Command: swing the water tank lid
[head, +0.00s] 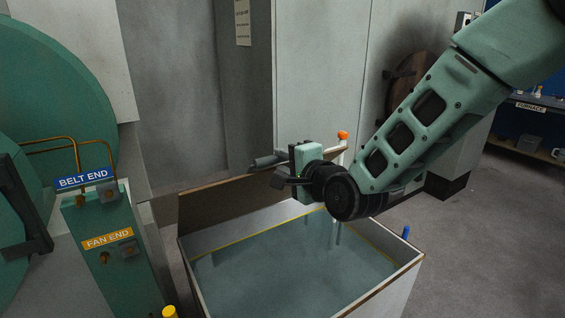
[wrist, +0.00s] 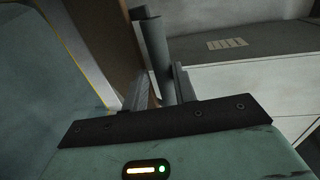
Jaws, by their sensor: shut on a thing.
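The water tank (head: 405,272) is an open-topped box with pale walls, a brown rim and blue-grey water inside. Its lid (head: 225,204) stands raised along the tank's far edge, its brown face towards the water. A dark grey bar handle (head: 264,161) shows at the lid's top edge. My gripper (head: 282,168) is at that edge, shut on the handle. In the wrist view the handle (wrist: 155,50) stands between my two fingers (wrist: 160,92), with the brown lid (wrist: 108,42) just left of it. My gripper hides part of the lid's top edge.
A green post (head: 110,240) with belt-end and fan-end labels stands left of the tank, beside a big green round housing (head: 50,90). Grey cabinets (head: 320,80) stand behind. Floor is clear at the right (head: 480,250).

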